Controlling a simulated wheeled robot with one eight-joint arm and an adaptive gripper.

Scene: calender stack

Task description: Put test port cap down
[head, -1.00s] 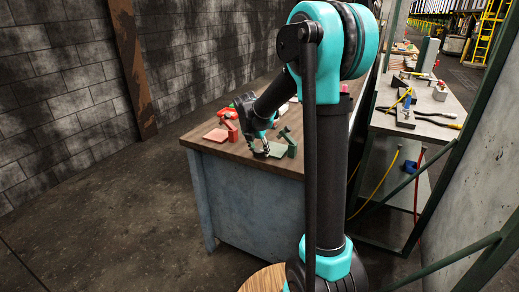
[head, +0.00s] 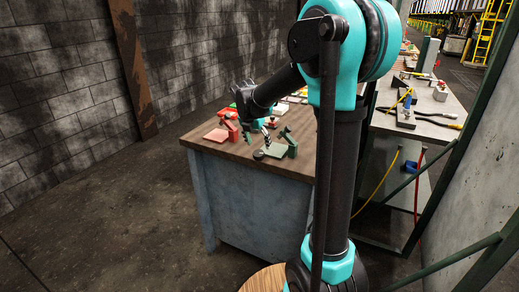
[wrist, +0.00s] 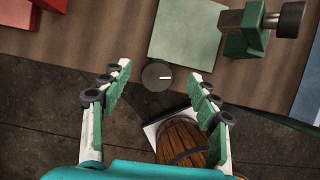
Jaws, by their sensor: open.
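The test port cap (wrist: 157,76) is a small dark round disc with a white mark. It lies on the wooden table (wrist: 105,45) close to the front edge, just in front of a pale green plate (wrist: 185,32). In the head view the cap (head: 258,155) is a dark spot near the table's front edge. My gripper (wrist: 160,86) is open and empty. Its two fingers show either side of the cap in the wrist view, apart from it. In the head view my gripper (head: 266,141) is above the table, behind the cap.
A green fixture with a dark knob (wrist: 258,25) stands right of the pale green plate. A wooden barrel-like thing (wrist: 182,145) is below the table edge. A side bench (head: 430,118) with tools stands at right.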

